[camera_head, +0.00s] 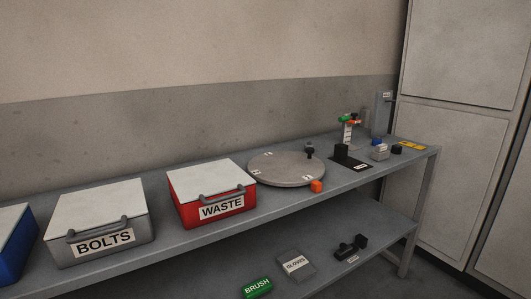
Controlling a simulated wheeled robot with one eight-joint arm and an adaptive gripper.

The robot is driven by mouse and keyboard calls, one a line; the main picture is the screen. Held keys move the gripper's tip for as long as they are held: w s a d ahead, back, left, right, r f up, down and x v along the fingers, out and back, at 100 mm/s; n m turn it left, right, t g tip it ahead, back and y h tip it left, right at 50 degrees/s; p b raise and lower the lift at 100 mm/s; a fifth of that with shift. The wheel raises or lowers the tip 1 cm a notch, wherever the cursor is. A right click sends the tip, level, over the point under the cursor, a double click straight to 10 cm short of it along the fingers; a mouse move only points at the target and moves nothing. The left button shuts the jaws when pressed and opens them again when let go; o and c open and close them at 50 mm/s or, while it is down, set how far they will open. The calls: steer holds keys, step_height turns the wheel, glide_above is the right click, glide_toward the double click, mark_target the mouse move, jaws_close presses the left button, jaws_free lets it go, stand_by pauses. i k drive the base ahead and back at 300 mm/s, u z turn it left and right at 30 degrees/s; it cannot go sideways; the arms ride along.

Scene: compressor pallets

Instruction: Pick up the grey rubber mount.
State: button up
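I cannot single out the grey rubber mount with certainty at this size. A small light grey block (379,153) stands on the bench at the right, beside a small blue piece (377,142) and a small black piece (397,149). A small dark grey knob-like piece (309,151) stands upright at the right rim of the round grey turntable (275,168). My gripper is not in view.
A red WASTE box (212,194), a grey BOLTS box (101,220) and a blue box (12,240) line the bench. An orange cube (317,186) lies by the turntable. A black fixture (345,157) stands to its right. The lower shelf holds a green BRUSH (256,288).

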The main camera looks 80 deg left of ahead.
mark_target(310, 144)
steer(key=u, duration=2.4)
steer(key=i, duration=1)
